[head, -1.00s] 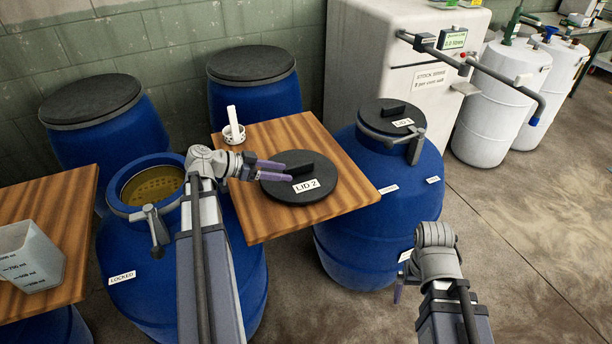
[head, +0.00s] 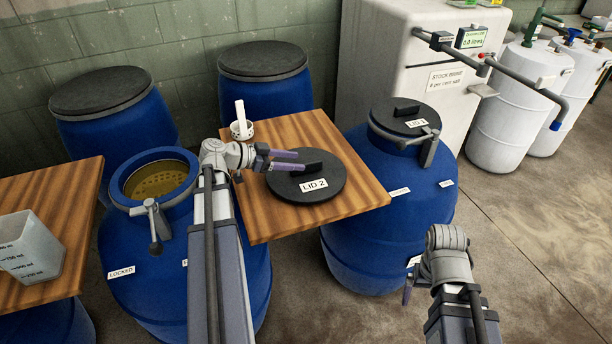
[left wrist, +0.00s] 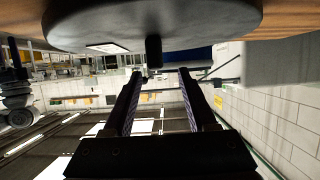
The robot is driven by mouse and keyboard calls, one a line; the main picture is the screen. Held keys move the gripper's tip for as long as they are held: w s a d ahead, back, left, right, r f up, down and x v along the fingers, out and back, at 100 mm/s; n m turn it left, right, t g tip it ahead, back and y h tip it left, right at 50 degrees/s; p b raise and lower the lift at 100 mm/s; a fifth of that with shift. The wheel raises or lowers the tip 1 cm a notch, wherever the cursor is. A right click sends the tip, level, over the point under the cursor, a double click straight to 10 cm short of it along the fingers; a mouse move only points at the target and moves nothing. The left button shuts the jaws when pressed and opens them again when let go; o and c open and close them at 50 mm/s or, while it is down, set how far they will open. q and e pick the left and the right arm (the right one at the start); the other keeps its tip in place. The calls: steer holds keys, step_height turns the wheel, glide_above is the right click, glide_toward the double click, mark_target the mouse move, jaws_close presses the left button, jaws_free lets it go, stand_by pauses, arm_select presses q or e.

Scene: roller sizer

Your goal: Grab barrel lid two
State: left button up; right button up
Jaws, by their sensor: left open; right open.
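Lid two, a black disc (head: 312,194) with a white "LID 2" label and a raised black bar handle (head: 313,164), lies flat on the wooden board. My left gripper (head: 301,160) is open, with its purple fingers just left of the handle and above the lid. In the left wrist view the lid (left wrist: 200,22) fills the top, and the handle (left wrist: 153,51) stands ahead between the open fingertips (left wrist: 157,72). I cannot tell whether the fingers reach around it. My right gripper (head: 407,290) is low at the right, apart from the lid, its fingers partly hidden.
An open blue barrel (head: 185,237) stands left of the board (head: 270,229), with a clamp lever on its rim. A blue barrel (head: 375,237) with lid one (head: 404,117) stands right. A measuring jug (head: 30,247) stands at far left.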

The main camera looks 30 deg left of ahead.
mark_target(306, 163)
arm_select(q)
steer(key=x, duration=0.1)
steer(key=b+x, duration=0.1)
steer(key=x, duration=0.2)
steer(key=shift+s+d+f+b, duration=0.15)
steer(key=shift+s+f+b, duration=0.1)
steer(key=shift+s+b, duration=0.1)
steer(key=shift+w+d, duration=0.2)
steer(key=shift+w, duration=0.15)
steer(key=shift+c, duration=0.3)
jaws_close()
stand_by(0.4)
